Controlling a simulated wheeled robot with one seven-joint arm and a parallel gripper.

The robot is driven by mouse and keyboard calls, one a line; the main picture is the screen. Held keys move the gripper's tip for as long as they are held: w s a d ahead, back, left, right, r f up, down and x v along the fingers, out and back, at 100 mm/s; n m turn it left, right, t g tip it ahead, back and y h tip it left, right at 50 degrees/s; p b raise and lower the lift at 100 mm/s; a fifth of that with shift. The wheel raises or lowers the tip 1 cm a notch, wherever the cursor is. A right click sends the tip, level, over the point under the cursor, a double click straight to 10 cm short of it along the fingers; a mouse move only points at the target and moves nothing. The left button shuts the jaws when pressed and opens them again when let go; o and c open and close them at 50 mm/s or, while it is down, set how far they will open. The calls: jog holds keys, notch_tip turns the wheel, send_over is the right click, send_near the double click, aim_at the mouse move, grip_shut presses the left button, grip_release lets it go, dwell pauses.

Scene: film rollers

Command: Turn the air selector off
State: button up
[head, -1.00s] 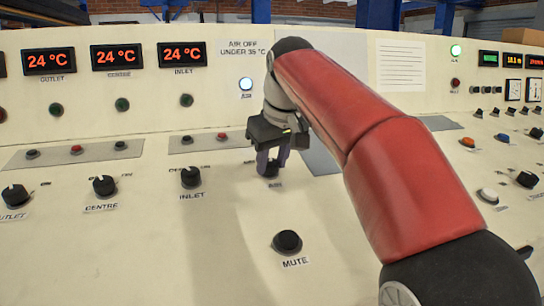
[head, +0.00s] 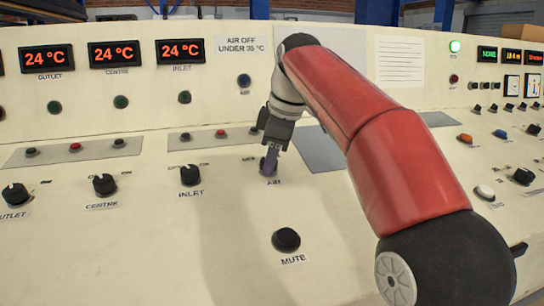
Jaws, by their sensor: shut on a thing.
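The air selector is a knob above the label AIR (head: 270,182) on the sloping panel, in a row with the INLET knob (head: 190,175). My gripper (head: 269,165) is at the air selector, shut on it, and its fingers hide most of the knob. The pointer's direction cannot be seen. The air lamp (head: 244,81) on the upright panel is dark. The sign (head: 241,46) above it reads AIR OFF UNDER 35 °C.
The INLET, CENTRE (head: 104,185) and OUTLET (head: 15,195) knobs stand to the left. A black MUTE button (head: 286,240) lies below my gripper. Three displays (head: 180,51) read 24 °C. The panel between the knobs and MUTE is bare.

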jog(key=shift+r+n, duration=0.1)
jog(key=shift+n, duration=0.5)
jog(key=o, duration=1)
jog(key=shift+c, duration=0.2)
jog(key=v, duration=0.7)
jog(key=shift+r, duration=0.35)
jog(key=shift+s, duration=0.1)
